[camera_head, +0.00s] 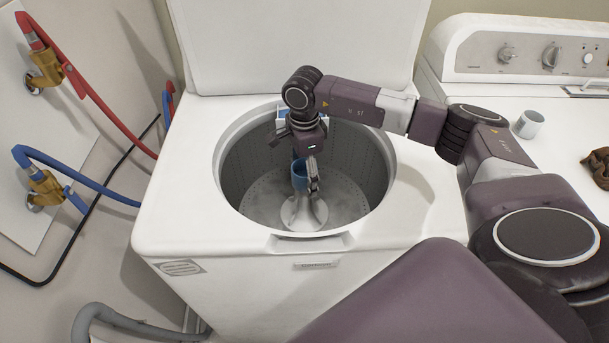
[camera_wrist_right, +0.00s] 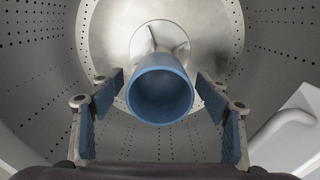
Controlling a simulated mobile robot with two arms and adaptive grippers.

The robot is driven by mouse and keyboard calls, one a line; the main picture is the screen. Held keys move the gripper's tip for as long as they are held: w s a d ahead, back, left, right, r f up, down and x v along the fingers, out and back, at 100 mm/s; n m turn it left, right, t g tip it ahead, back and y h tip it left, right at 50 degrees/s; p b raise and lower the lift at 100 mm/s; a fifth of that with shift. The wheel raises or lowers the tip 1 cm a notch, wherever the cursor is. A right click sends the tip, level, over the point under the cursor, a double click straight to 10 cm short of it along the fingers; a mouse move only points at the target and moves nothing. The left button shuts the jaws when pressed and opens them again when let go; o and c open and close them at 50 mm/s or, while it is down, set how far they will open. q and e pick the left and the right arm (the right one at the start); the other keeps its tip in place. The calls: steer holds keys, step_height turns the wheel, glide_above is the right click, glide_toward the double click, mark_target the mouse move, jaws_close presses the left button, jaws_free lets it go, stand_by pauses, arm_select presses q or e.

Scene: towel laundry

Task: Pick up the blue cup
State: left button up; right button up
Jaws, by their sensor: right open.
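The blue cup (camera_head: 300,175) is inside the drum of the open washing machine, above or on the pale central agitator (camera_head: 304,212). In the right wrist view the cup (camera_wrist_right: 160,92) shows its open mouth facing the camera. My right gripper (camera_wrist_right: 162,105) is open, with one blue-padded finger on each side of the cup and visible gaps between. In the head view the right gripper (camera_head: 306,170) reaches down into the drum, and its arm partly covers the cup. My left gripper is not in view.
The washing machine rim (camera_head: 225,150) surrounds the arm, and its raised lid (camera_head: 290,45) stands behind. A second white machine (camera_head: 560,110) at right holds a light cup (camera_head: 529,124) and a brown cloth (camera_head: 598,166). Red and blue hoses run along the left wall.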

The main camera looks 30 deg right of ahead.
steer(key=shift+c, duration=0.4)
steer(key=c, duration=1.1)
steer(key=shift+r, duration=0.15)
